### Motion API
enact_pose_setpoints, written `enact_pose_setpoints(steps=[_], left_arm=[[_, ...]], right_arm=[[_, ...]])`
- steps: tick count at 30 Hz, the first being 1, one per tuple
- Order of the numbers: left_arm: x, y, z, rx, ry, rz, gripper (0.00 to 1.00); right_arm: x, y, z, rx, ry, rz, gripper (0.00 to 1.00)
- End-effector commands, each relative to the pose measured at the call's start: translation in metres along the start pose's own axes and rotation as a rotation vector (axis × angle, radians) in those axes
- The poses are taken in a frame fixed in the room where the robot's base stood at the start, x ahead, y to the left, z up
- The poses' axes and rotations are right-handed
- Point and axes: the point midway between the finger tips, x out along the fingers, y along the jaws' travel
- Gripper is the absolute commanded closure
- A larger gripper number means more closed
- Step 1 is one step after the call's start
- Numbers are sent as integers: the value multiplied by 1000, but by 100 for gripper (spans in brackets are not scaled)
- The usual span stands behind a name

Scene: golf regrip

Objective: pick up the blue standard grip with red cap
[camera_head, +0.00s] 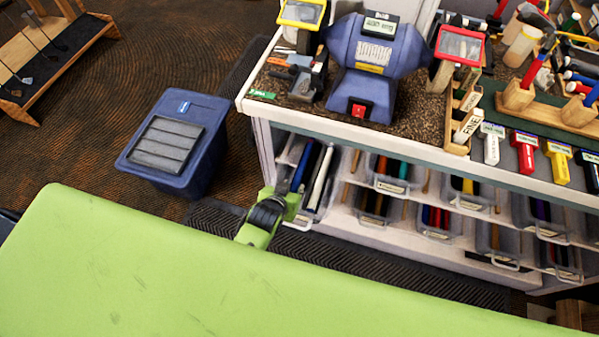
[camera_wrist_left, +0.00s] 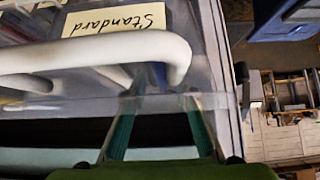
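My right gripper is not in view.
Several clear bins of grips (camera_head: 385,184) fill the shelves to the right. The white bench top (camera_head: 400,148) overhangs them and carries a blue grinder (camera_head: 375,55). A blue waste bin (camera_head: 205,125) stands on the floor at left. Open floor lies around it.

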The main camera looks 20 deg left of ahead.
Motion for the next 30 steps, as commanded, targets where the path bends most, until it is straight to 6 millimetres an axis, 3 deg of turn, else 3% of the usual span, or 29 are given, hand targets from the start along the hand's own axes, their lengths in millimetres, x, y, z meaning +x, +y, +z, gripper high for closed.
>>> enact_pose_setpoints(steps=[5,13,14,17,30], left_arm=[[18,0,0,-1,0,1,74],[21,0,0,-1,1,1,74],[20,0,0,-1,1,1,76],[20,0,0,-1,0,1,100],[17,0,-4,0,2,1,100]], right_arm=[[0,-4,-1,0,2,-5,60],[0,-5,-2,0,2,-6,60],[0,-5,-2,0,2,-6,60],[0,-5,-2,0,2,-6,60],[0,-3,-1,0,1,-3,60]])
